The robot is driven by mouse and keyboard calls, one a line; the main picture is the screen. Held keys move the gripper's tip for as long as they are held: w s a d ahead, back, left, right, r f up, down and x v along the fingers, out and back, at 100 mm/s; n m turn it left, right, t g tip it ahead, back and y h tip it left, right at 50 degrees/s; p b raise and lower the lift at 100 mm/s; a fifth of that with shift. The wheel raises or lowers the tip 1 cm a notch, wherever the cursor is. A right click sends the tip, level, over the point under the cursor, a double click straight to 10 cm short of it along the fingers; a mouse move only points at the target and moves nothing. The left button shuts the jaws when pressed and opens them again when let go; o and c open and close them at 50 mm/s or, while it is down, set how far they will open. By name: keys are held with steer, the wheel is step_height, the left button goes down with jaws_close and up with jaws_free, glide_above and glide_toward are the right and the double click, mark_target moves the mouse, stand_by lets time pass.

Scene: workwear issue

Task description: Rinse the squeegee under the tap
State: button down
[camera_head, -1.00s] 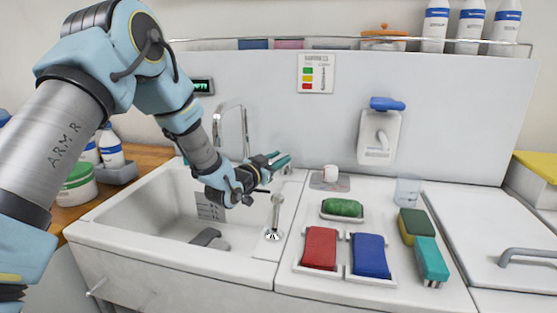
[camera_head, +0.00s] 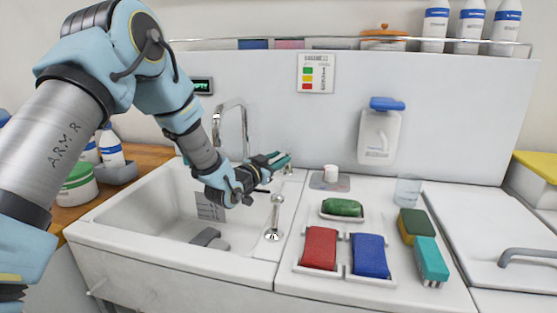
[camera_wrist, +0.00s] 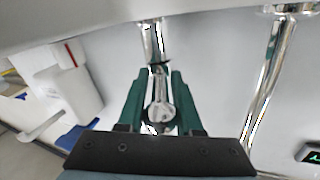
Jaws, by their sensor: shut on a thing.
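My gripper (camera_head: 283,160) is at the back right of the sink, beside the tap. In the wrist view my gripper (camera_wrist: 160,80) has its green fingers shut around a chrome lever with a rounded end (camera_wrist: 160,110). The tap's tall chrome spout (camera_head: 244,130) arches over the back of the sink; it also shows at the right of the wrist view (camera_wrist: 268,85). I make out no water running. A dark grey thing (camera_head: 208,238), perhaps the squeegee, lies in the sink basin (camera_head: 160,215); its full shape is unclear.
A chrome upright fitting (camera_head: 276,215) stands at the sink's right rim. Right of it, red (camera_head: 320,248), blue (camera_head: 370,255) and green (camera_head: 343,208) pads lie on the counter. A clear beaker (camera_head: 408,190) and a wall dispenser (camera_head: 380,135) are farther right.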

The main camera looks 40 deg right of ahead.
steer(key=shift+f+b, duration=0.1)
steer(key=shift+b, duration=0.2)
steer(key=shift+s+d+f+n+t+b, duration=0.1)
steer(key=shift+s+n+t+b, duration=0.3)
steer(key=shift+t+b, duration=0.55)
steer(key=shift+s+d+r+n+t+y+b, duration=0.1)
steer(key=shift+r+n+t+y+b, duration=0.1)
steer(key=shift+n+t+y+b, duration=0.7)
steer(key=shift+b, duration=0.3)
steer(key=c, duration=0.8)
jaws_free()
steer(key=shift+o, duration=0.2)
